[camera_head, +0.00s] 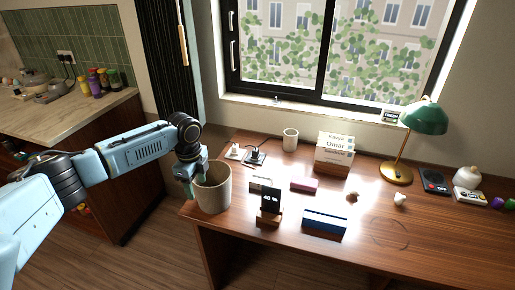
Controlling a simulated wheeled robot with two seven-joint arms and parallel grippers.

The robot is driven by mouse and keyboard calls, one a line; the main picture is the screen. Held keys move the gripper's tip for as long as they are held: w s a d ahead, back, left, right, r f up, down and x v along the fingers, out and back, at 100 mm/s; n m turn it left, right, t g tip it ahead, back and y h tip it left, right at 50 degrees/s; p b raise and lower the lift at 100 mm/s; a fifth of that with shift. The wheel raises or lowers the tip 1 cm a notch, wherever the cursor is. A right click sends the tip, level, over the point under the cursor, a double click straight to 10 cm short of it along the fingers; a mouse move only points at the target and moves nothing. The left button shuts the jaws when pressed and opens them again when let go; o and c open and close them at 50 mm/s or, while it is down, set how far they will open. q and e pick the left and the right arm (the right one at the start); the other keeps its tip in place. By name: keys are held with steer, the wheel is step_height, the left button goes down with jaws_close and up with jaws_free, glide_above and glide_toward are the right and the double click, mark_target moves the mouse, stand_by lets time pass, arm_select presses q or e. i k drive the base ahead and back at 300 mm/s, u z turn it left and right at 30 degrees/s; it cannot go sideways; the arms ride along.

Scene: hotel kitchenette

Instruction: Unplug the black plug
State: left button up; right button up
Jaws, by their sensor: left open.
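A small black plug (256,154) with a dark cord sits at the back left of the wooden desk, on what looks like a socket plate. A white plug-like piece (234,152) is just left of it. My left gripper (196,183) points down at the desk's left end, by the beige bin. It is open, and no object shows in it. It is in front of and left of the black plug, apart from it. My right gripper is not in view.
The beige bin (213,188) stands close to my left gripper. A white cup (290,139), book stack (334,155), phone on a stand (270,200), blue box (324,222) and green lamp (424,118) occupy the desk (365,262). A counter is at left.

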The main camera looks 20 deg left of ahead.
mark_target(255, 156)
steer(key=i, duration=1.4)
